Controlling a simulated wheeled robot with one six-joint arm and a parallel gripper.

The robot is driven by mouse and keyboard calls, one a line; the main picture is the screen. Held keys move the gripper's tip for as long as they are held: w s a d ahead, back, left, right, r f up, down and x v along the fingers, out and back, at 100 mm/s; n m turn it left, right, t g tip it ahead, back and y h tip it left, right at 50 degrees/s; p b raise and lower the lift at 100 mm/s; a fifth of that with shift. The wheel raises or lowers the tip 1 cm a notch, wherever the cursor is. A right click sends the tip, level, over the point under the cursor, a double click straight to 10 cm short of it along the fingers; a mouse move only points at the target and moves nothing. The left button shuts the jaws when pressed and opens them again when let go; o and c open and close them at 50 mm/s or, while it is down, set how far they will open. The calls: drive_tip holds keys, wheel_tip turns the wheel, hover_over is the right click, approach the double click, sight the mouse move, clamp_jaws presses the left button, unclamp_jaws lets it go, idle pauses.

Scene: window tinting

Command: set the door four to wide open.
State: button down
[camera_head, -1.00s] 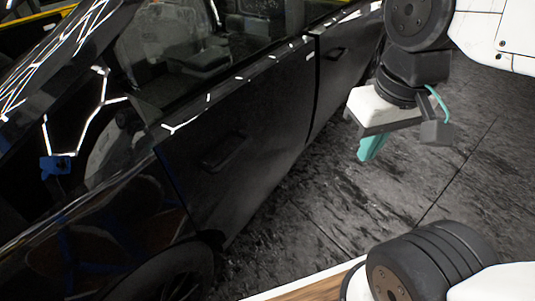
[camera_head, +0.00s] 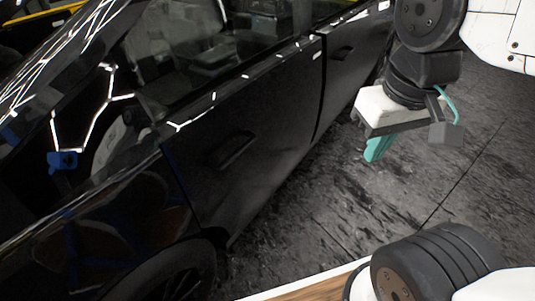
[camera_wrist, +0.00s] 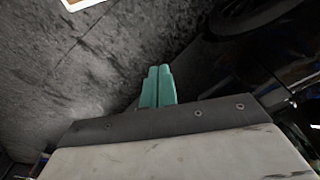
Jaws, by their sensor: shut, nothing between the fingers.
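A black car fills the left of the head view, with two side doors in sight. The nearer door (camera_head: 255,160) has a dark handle (camera_head: 232,150), and the farther door (camera_head: 350,75) has its own handle (camera_head: 341,53). Both doors look closed, and I cannot tell which of them is door four. My gripper (camera_head: 375,150) has teal fingers, pressed together and empty, pointing down beside the car, to the right of the doors and apart from them. In the wrist view the fingers (camera_wrist: 158,85) lie side by side over the dark floor.
The dark tiled floor (camera_head: 320,220) to the right of the car is clear. A car wheel (camera_head: 175,275) is at the bottom left. A blue object (camera_head: 62,161) shows at the left by the glass. Another wheel (camera_wrist: 245,12) shows at the top of the wrist view.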

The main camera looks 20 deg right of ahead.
sight(242, 153)
drive_tip(key=c, duration=1.4)
unclamp_jaws()
drive_tip(key=shift+f, duration=0.1)
drive_tip(key=shift+o, duration=0.5)
drive_tip(key=f+g, duration=0.1)
drive_tip(key=w+f, duration=0.1)
drive_tip(key=f+g, duration=0.1)
drive_tip(key=f, duration=0.1)
drive_tip(key=shift+w+m+g+y, duration=0.3)
drive_tip(key=shift+w, duration=0.05)
drive_tip(key=w+a+f+m+g+y, duration=0.3)
drive_tip(key=w+a+f+y, duration=0.6)
drive_tip(key=a+f+y, duration=0.25)
drive_tip(key=w+f+m+t, duration=0.1)
drive_tip(key=w+f+t, duration=0.2)
drive_tip(key=w+t, duration=0.1)
drive_tip(key=w+f+m+t+y, duration=0.1)
drive_tip(key=w+f+t, duration=0.2)
drive_tip(key=w, duration=0.4)
drive_tip(key=w+f+m+t, duration=0.1)
drive_tip(key=w+f+t, duration=0.2)
drive_tip(key=w, duration=0.3)
drive_tip(key=shift+t+y, duration=0.35)
drive_tip(key=shift+t, duration=0.55)
drive_tip(key=x, duration=0.7)
drive_tip(key=shift+w+a+r, duration=0.1)
